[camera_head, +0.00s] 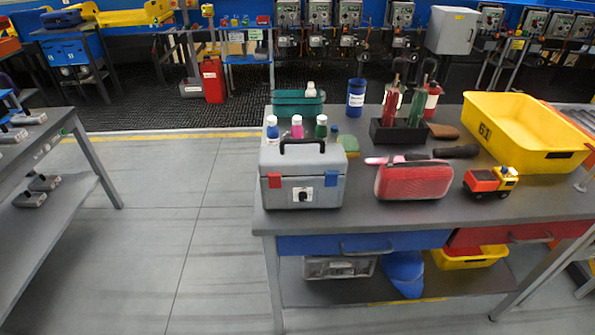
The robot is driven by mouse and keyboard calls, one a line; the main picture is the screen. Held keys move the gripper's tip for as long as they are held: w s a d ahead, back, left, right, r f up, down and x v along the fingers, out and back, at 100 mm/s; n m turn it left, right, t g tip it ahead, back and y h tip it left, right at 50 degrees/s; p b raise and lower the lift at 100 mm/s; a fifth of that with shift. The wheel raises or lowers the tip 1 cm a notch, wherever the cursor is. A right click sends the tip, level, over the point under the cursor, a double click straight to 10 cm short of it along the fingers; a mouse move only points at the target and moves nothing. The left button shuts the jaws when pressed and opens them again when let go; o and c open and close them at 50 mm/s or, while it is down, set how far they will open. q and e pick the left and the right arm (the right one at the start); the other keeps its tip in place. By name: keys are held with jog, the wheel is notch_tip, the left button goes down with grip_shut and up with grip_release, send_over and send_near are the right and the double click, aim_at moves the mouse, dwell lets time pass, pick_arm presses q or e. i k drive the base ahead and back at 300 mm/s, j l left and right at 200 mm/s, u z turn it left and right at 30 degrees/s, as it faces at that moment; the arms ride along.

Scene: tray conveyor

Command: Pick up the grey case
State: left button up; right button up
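The grey case (303,176) stands upright near the left front corner of the grey workbench (430,211). It has a black carrying handle (302,143) on its lid, a red latch on the left, a blue latch on the right and a white label on its front. The lid looks closed. Its back side is hidden. Neither of my grippers shows in the head view.
A red pouch (413,181) lies just right of the case. Several small bottles (297,127) stand close behind it. A toy truck (490,181) and a yellow bin (524,130) are further right. The floor left of the bench is clear up to another table (62,165).

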aim_at(302, 167)
jog(key=j+z, duration=0.1)
jog(key=z, duration=0.65)
jog(key=j+z, duration=0.75)
jog(key=k+j, duration=0.1)
jog(key=j, duration=0.3)
jog(key=k+j+z, duration=0.1)
jog(key=j, duration=0.3)
jog(key=k+j+z, duration=0.1)
jog(key=j, duration=0.3)
jog(key=k+j, duration=0.15)
jog(key=j, duration=0.25)
